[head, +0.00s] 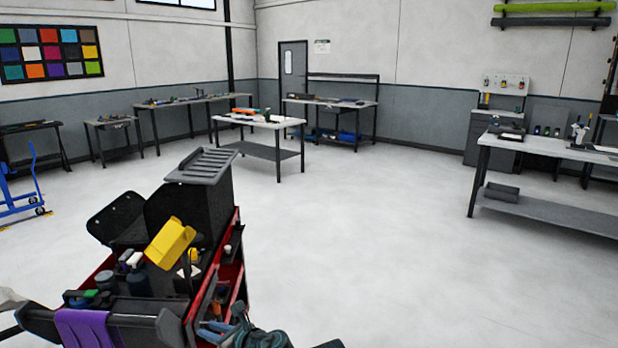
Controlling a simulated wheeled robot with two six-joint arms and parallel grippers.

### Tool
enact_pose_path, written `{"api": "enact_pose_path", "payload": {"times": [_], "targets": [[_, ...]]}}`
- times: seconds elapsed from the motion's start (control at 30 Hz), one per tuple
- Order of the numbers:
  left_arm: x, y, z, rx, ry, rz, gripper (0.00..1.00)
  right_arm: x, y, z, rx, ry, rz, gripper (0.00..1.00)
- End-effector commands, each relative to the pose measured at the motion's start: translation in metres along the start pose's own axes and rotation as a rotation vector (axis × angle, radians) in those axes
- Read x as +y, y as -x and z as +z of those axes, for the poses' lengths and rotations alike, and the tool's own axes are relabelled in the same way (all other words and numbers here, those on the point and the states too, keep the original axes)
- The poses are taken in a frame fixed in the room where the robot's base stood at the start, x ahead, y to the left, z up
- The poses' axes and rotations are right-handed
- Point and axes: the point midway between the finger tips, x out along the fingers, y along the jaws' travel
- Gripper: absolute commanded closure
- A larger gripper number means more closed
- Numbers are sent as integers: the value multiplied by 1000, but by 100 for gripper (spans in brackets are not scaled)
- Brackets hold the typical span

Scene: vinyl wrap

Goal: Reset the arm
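A pale grey and dark part at the lower left edge of the head view looks like my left gripper (12,300). It is cut off by the frame, and I cannot tell whether its fingers are open or shut. It is beside the near left corner of a red tool cart (228,275). My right gripper does not clearly show. A small dark shape at the bottom edge, right of the cart, is too cut off to name.
The cart carries bottles, a yellow object (170,243), dark bins and a purple cloth (83,328). A white-topped table (262,121) stands mid-room and a workbench (550,148) at the right. A blue wheeled frame (22,195) is left. The floor right of the cart is clear.

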Motion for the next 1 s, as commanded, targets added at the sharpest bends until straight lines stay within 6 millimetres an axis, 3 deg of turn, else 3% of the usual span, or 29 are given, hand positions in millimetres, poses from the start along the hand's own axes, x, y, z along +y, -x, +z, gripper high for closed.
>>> {"api": "enact_pose_path", "payload": {"times": [0.27,0.5,0.73,1.0], "targets": [[9,39,-62,377,690,181,75,3,31,2,0,0,0,57],[13,107,-116,647,1254,591,75,5,53,3,0,0,0,57],[15,162,-140,727,1521,957,75,6,65,4,0,0,0,57],[15,179,-147,730,1588,1080,75,6,66,4,0,0,0,57]]}}
